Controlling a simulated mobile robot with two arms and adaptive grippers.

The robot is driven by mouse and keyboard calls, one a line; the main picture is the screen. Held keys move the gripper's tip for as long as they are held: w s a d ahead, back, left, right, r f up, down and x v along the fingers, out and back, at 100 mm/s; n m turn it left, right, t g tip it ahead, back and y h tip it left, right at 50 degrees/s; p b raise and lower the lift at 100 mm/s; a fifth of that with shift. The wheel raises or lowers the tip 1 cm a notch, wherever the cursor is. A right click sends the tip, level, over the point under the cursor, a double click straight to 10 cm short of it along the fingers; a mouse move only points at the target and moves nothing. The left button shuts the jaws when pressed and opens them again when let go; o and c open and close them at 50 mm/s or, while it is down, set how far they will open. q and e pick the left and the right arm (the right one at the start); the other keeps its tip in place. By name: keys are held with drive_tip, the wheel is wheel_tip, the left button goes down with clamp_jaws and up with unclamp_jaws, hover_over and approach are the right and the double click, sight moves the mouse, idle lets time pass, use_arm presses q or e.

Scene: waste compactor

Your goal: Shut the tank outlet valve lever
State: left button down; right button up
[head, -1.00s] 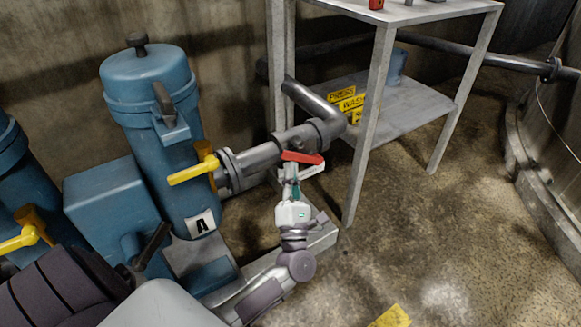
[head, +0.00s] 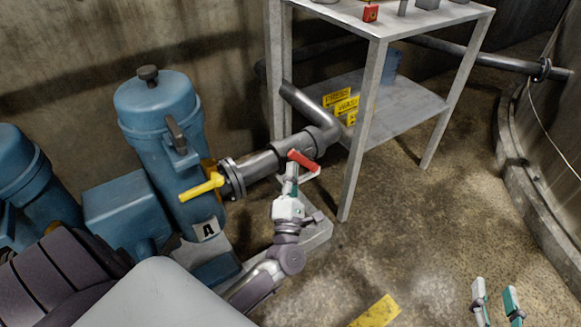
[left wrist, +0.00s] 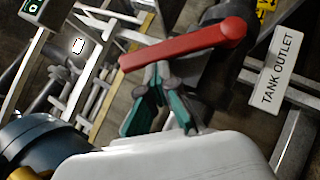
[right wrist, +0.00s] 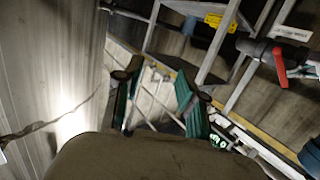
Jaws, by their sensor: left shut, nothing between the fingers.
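The red valve lever (head: 303,162) sits on the dark pipe (head: 262,163) beside the metal stand, and slants down to the right across the pipe in the head view. In the left wrist view the lever (left wrist: 185,44) crosses above the fingertips. A white "TANK OUTLET" label (left wrist: 277,70) is beside it. My left gripper (head: 291,174) is shut and empty, its tips close by the lever; contact is unclear. My right gripper (head: 496,290) is open and empty at the lower right, far from the lever. The right wrist view shows the lever (right wrist: 281,66) at its right side.
A yellow valve lever (head: 202,187) is on the same pipe by the blue tank (head: 160,110) marked A. The metal stand (head: 361,130) has a leg just right of the red lever. Open floor (head: 420,240) lies between the stand and my right gripper.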

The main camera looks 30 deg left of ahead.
use_arm(q)
drive_tip(key=shift+w+d+r+m+h+p, duration=0.1)
drive_tip(key=shift+w+r+m+h+p, duration=0.1)
drive_tip(key=shift+r+m+h+p, duration=0.4)
drive_tip(key=shift+w+d+f+m+h+p, duration=0.15)
drive_tip(key=shift+m+p, duration=0.15)
drive_tip(key=shift+p, duration=0.6)
use_arm(e)
drive_tip(key=s+d+f+g+h, duration=0.2)
drive_tip(key=s+d+f+g, duration=0.2)
drive_tip(key=s+f+g, duration=0.5)
drive_tip(key=shift+s+d+f+g+h, duration=0.4)
drive_tip(key=shift+s+f, duration=0.75)
drive_tip(key=shift+w, duration=0.1)
